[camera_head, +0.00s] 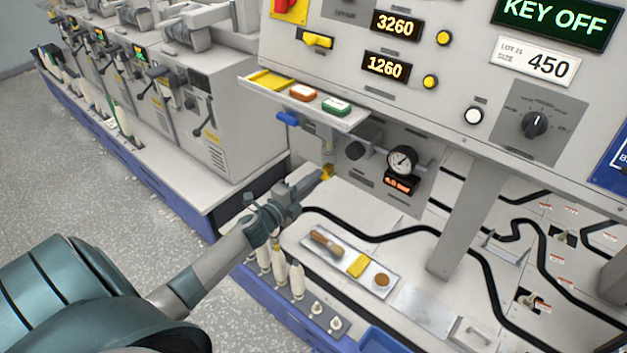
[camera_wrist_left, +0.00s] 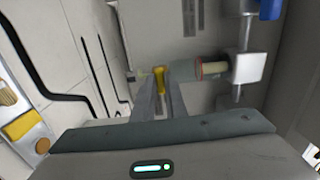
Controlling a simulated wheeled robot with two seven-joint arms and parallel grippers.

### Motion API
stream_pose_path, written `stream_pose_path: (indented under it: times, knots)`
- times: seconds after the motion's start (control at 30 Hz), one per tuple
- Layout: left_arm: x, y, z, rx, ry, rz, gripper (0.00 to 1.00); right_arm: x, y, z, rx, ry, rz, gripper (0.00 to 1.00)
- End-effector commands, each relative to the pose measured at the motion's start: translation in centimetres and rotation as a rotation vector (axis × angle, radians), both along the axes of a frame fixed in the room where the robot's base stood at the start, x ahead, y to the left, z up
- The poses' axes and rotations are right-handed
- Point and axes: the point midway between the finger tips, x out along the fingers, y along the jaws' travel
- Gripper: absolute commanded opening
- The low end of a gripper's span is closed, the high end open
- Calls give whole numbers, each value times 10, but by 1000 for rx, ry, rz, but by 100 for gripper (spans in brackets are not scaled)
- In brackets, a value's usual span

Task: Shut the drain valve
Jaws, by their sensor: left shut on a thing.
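A small yellow handle (camera_head: 327,172), which looks like the drain valve's lever, sits low on the pipework below the panel's shelf. It also shows in the left wrist view (camera_wrist_left: 159,80), between the fingertips. My left gripper (camera_head: 322,176) reaches it from the lower left and is shut on it. In the left wrist view the fingers (camera_wrist_left: 160,92) close around the yellow piece, beside a pale cylindrical fitting (camera_wrist_left: 213,69). The fingers hide part of the handle, so I cannot tell its exact angle. My right gripper is not in view.
A blue handle (camera_head: 288,118) is above, under the shelf (camera_head: 330,116). A pressure gauge (camera_head: 402,160) with a small red display is to the right. A tray (camera_head: 384,284) with a brush and a yellow block lies below. Several bobbins (camera_head: 281,270) stand near my left arm.

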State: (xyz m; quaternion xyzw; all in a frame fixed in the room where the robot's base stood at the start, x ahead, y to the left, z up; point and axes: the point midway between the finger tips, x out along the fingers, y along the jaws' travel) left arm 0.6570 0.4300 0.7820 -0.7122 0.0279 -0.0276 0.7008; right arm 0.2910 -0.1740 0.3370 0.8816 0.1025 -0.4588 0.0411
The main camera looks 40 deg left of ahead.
Motion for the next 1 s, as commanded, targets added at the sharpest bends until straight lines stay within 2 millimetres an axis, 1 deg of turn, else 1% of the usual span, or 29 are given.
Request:
stream_pose_path:
  times: [0.07, 0.1, 0.13, 0.17, 0.47, 0.67, 0.87, 1.0]
  knots:
    - [0, 0, -1, 0, 2, 1, 0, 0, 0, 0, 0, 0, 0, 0]
    - [0, 0, -1, 0, 2, 1, 21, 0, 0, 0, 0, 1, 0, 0]
    - [0, 0, -1, 0, 2, 1, 28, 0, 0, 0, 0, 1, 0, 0]
    - [0, 0, -1, 0, 2, 1, 30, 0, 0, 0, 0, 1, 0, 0]
    - [0, 0, 0, 1, 1, 0, 30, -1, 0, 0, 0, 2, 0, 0]
    - [-8, 1, -1, 1, 1, 1, 30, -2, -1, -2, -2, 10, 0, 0]
    - [-29, 2, -2, 2, 3, 0, 30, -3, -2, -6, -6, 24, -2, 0]
    - [-51, 4, -3, 1, 4, 0, 30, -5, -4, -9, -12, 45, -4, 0]
